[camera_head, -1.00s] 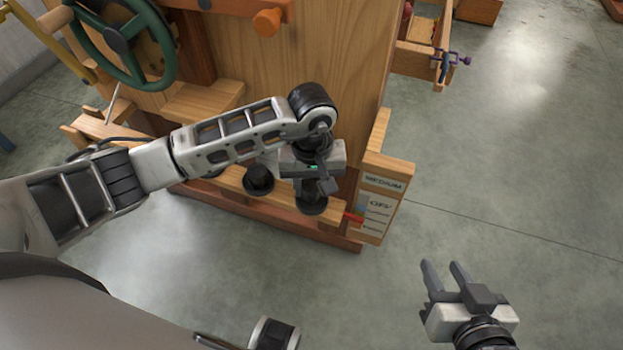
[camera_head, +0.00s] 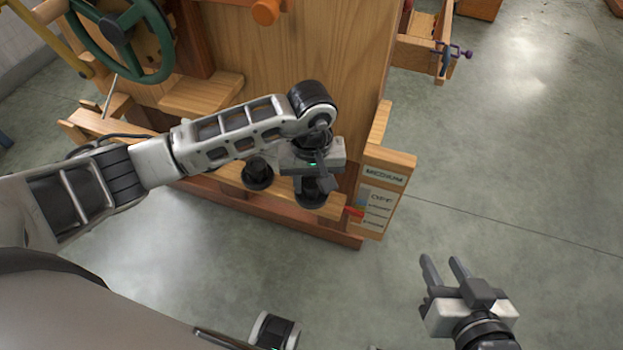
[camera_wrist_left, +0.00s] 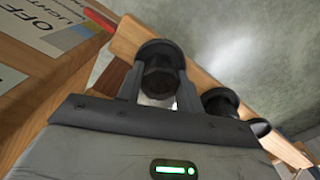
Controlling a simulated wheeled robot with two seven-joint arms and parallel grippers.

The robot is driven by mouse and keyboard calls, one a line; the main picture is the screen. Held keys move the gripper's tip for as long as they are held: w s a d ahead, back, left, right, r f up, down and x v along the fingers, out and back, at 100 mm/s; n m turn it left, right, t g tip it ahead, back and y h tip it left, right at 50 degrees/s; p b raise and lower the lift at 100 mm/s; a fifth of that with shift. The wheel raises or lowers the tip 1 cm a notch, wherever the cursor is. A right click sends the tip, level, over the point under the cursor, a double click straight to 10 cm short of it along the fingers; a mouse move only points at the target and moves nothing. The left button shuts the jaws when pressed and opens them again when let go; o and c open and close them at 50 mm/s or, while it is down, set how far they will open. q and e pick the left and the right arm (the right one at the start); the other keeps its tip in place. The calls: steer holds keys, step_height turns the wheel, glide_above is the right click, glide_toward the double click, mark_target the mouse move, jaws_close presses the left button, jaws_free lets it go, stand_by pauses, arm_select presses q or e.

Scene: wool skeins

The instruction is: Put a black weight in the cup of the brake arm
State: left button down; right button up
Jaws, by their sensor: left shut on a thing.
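My left gripper (camera_head: 316,184) points down over the low wooden shelf and is shut on a black weight (camera_head: 309,200). In the left wrist view this weight (camera_wrist_left: 160,72) sits between the two fingers. It appears to stand on the shelf's right end; I cannot tell whether it touches. A second black weight (camera_head: 257,174) stands to its left on the shelf, and also shows in the left wrist view (camera_wrist_left: 220,102). I cannot make out the cup of the brake arm. My right gripper (camera_head: 445,272) is open and empty above the floor at lower right.
A wooden board with labels (camera_head: 385,193), one reading MEDIUM, stands right of the shelf (camera_head: 228,184), with a red pointer (camera_head: 353,211) beside it. A tall wooden panel (camera_head: 325,60) rises behind. A green handwheel (camera_head: 118,35) is at upper left.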

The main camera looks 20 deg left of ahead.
mark_target(312, 181)
arm_select(q)
steer(key=shift+f, duration=0.1)
arm_select(e)
steer(key=shift+f, duration=0.1)
arm_select(q)
steer(key=c, duration=0.8)
jaws_free()
steer(key=shift+c, duration=0.2)
step_height(312, 181, up, 16)
steer(key=p, duration=0.1)
arm_select(e)
steer(key=shift+s+d+r, duration=0.15)
steer(key=shift+r, duration=0.8)
